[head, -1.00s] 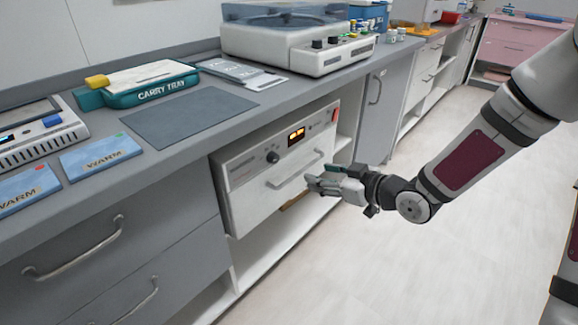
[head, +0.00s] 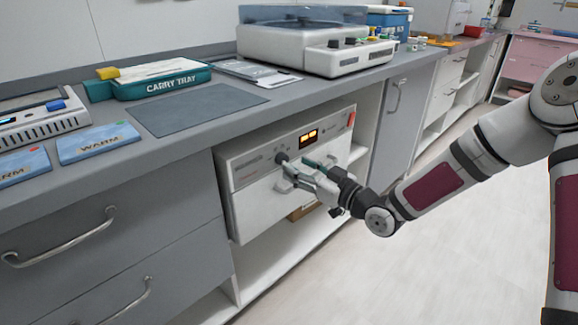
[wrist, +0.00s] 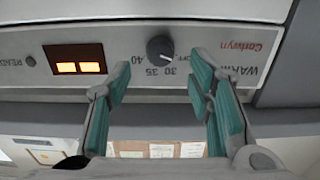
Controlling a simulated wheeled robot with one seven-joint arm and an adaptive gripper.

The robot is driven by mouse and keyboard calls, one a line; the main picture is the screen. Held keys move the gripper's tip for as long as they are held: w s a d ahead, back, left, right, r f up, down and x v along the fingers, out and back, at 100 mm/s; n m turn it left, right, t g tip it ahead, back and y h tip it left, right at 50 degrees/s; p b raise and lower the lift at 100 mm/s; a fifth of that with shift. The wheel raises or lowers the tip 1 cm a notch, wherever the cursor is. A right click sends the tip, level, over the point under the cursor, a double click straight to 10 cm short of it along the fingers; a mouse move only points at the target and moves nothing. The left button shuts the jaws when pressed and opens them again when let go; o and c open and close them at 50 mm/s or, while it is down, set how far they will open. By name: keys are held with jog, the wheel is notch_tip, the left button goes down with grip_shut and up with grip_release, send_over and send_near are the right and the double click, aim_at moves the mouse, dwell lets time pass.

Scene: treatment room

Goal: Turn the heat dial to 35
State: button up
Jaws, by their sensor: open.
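The heat dial (wrist: 160,48) is a dark round knob on the white warmer's front panel (wrist: 215,40). In the wrist view the panel appears upside down, with 40, 35, 30 and OFF printed around the dial. A light mark on the knob seems to point toward the 30 and OFF side; the exact setting is hard to tell. My gripper (wrist: 162,75) is open and empty, its teal-padded fingers on either side of the dial's line and apart from it. In the head view the dial (head: 282,158) shows just beyond my gripper (head: 294,168).
A lit orange display (head: 308,137) sits beside the dial, also seen in the wrist view (wrist: 78,67). The warmer's bar handle lies behind my gripper in the head view. The grey counter (head: 190,140) overhangs the warmer. The floor (head: 400,270) is clear.

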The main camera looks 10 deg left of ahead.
aim_at(285, 160)
jog(key=shift+b+x, duration=0.4)
jog(key=shift+x, duration=1.8)
grip_shut()
